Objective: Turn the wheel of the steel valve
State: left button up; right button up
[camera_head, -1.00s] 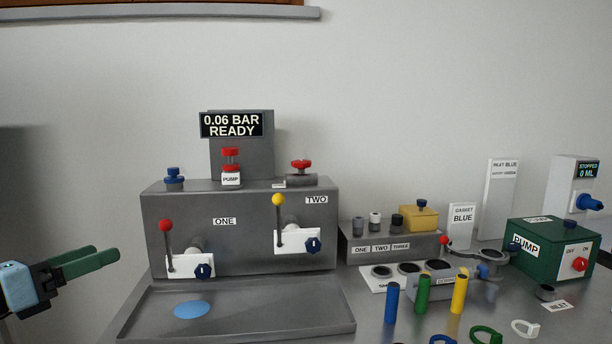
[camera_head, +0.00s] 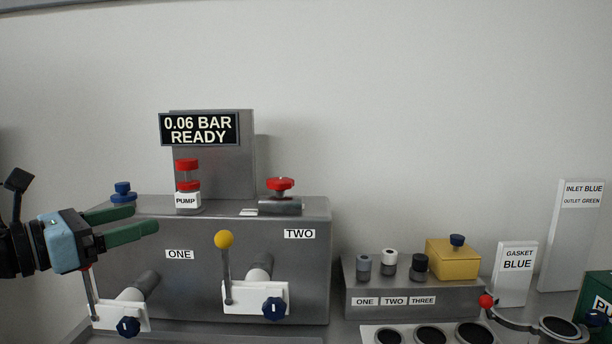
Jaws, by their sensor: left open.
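The steel valve (camera_head: 275,207) is a short grey cylinder lying on top of the grey machine, right of the white PUMP label. Its red wheel (camera_head: 280,184) sits on top of it and is in full view. My left gripper (camera_head: 145,219) comes in from the left with two green fingers apart and nothing between them. It is in front of the machine's left part, left of and lower in the picture than the valve, clear of the wheel. It hides the top of the lever at ONE. My right gripper is not in view.
The grey machine (camera_head: 215,285) carries a display (camera_head: 199,129) reading 0.06 BAR READY, a red-topped pump button (camera_head: 187,174) and a blue knob (camera_head: 123,193). A yellow-knobbed lever (camera_head: 225,255) stands at TWO. A yellow box (camera_head: 452,260) is at right. Space above the valve is clear.

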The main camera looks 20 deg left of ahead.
aim_at(279, 185)
jog(key=i+l, duration=0.25)
jog(key=i, duration=0.15)
jog(key=i+l, duration=0.3)
jog(key=i, duration=0.05)
